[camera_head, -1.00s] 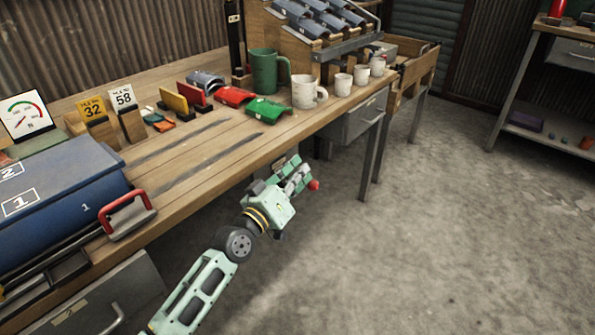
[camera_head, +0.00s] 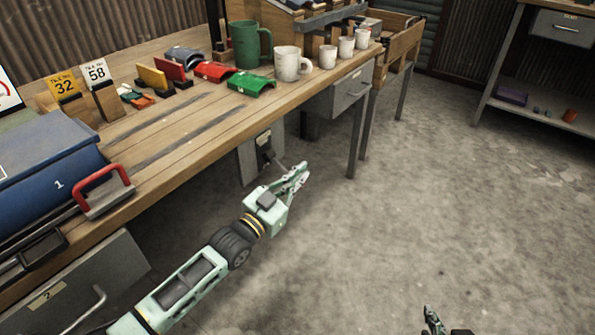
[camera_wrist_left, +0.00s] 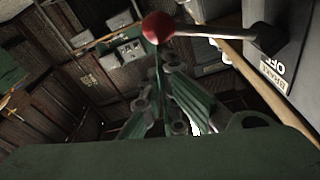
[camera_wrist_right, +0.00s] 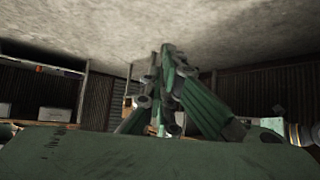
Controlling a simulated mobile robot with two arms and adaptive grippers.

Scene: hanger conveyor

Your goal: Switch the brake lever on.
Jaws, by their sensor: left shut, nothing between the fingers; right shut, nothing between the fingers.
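The brake lever has a red ball knob (camera_wrist_left: 158,27) on a thin metal rod in the left wrist view. In the head view the box (camera_head: 250,160) sits under the bench's front edge, and the knob is hidden behind my left gripper (camera_head: 300,172). That gripper is shut and empty. In the left wrist view its fingertips (camera_wrist_left: 160,58) appear just below the knob; I cannot tell if they touch. My right gripper (camera_head: 432,316) is shut and empty, low at the bottom edge.
The workbench (camera_head: 185,165) carries a blue box (camera_head: 45,160), a green mug (camera_head: 248,45), white mugs and coloured tiles. A drawer unit (camera_head: 350,90) hangs under it. Open concrete floor (camera_head: 440,200) lies to the right.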

